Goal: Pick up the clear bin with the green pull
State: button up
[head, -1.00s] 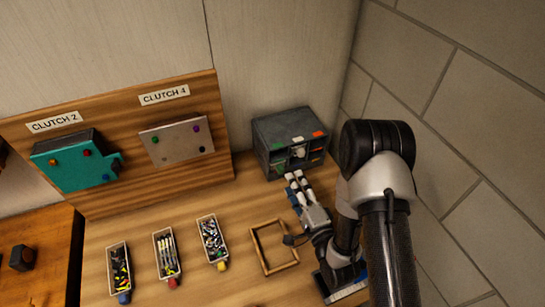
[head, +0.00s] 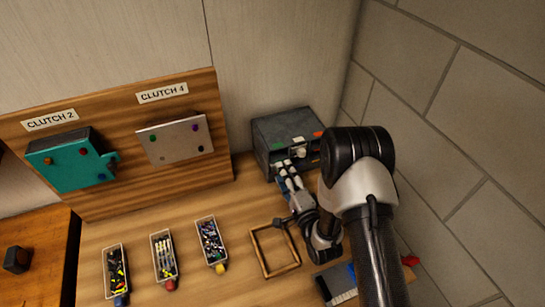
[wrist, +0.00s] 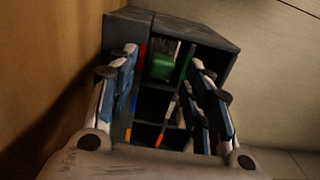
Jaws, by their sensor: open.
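The bin with the green pull (wrist: 163,66) sits in a compartment of the dark grey cabinet (wrist: 126,33) in the wrist view. The green front faces me, with a pale, clear-looking part behind it. My gripper (wrist: 163,57) is open, with its fingers on either side of the cabinet front and the green pull between them in the picture. Nothing is held. In the head view my gripper (head: 286,168) is close to the front of the cabinet (head: 283,125) and hides part of it. I cannot tell whether the fingers touch the cabinet.
Bins with blue (head: 121,299), red (head: 171,284) and yellow (head: 221,268) pulls stand on the bench, filled with small parts. An empty wooden frame (head: 257,256) lies beside them. A wooden board (head: 112,108) with clutch parts stands behind. A brick wall (head: 470,130) rises at the right.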

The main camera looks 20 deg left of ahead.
grip_shut()
dwell(0.5)
